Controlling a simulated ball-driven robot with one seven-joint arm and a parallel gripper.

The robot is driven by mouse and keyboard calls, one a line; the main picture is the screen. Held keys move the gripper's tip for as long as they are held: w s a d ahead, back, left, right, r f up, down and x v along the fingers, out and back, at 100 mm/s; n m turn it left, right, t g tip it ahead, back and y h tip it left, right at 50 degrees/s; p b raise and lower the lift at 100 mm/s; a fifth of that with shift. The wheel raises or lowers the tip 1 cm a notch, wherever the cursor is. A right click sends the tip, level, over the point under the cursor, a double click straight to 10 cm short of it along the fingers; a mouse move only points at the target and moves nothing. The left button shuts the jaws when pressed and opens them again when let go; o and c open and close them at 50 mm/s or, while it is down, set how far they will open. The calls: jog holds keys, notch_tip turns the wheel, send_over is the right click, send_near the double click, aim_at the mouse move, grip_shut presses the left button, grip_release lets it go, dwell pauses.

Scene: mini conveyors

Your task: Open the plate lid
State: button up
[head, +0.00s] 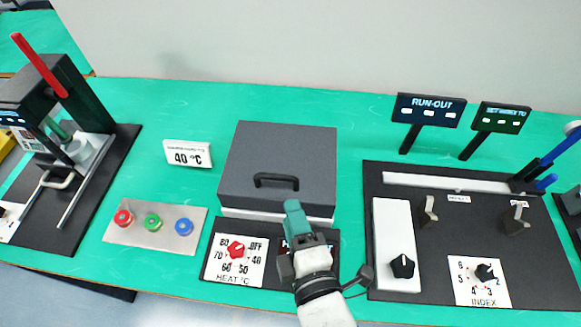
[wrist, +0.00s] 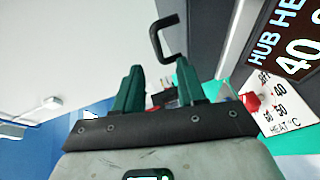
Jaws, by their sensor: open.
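The plate lid (head: 281,150) is a dark grey box-shaped cover that sits down on a white base (head: 238,214). My gripper (head: 292,205) is in front of the lid, slightly below and right of the handle. In the wrist view its two green fingers (wrist: 159,68) are apart with nothing between them. The handle appears clear of the fingers.
A heat dial with a red knob (head: 236,249) lies below the lid. A dark display (wrist: 295,45) beside it is partly hidden by my arm in the head view. Red, green and blue buttons (head: 153,222) are at left; an index station with a black knob (head: 403,266) is at right.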

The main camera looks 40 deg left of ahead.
aim_at(275, 175)
jog(key=x, duration=0.3)
jog(key=p+x, duration=0.1)
jog(key=x, duration=0.7)
jog(key=shift+s+a+r+p, duration=0.2)
jog(key=shift+r+p, duration=0.05)
jog(key=shift+p, duration=0.05)
jog(key=shift+c, duration=0.5)
grip_shut()
